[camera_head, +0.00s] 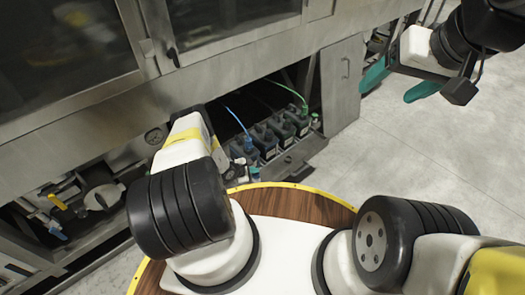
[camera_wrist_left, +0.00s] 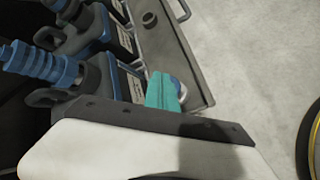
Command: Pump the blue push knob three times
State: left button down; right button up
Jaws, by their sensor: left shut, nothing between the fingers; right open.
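The blue push knob (camera_wrist_left: 181,88) shows in the left wrist view as a small rounded blue and pale shape on the grey tray, partly hidden by my fingertips. My left gripper (camera_wrist_left: 162,92) is shut and empty, its teal fingertips right beside or over the knob; I cannot tell whether they touch it. In the head view, a small teal tip of my left gripper (camera_head: 255,171) shows near the tray's front, and the knob cannot be made out clearly. My right gripper (camera_head: 398,84) is open and empty at the upper right, over the bare floor.
Several dark jugs (camera_head: 285,127) stand in a row in the grey tray (camera_head: 300,153) under the steel washer (camera_head: 220,62). Blue and green hoses rise from them. A steel door panel (camera_head: 342,85) stands right of the bay. The floor (camera_head: 440,150) at right is clear.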

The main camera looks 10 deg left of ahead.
aim_at(255, 176)
pick_arm(q)
jog(key=shift+r, duration=2.5)
jog(key=shift+r, duration=0.1)
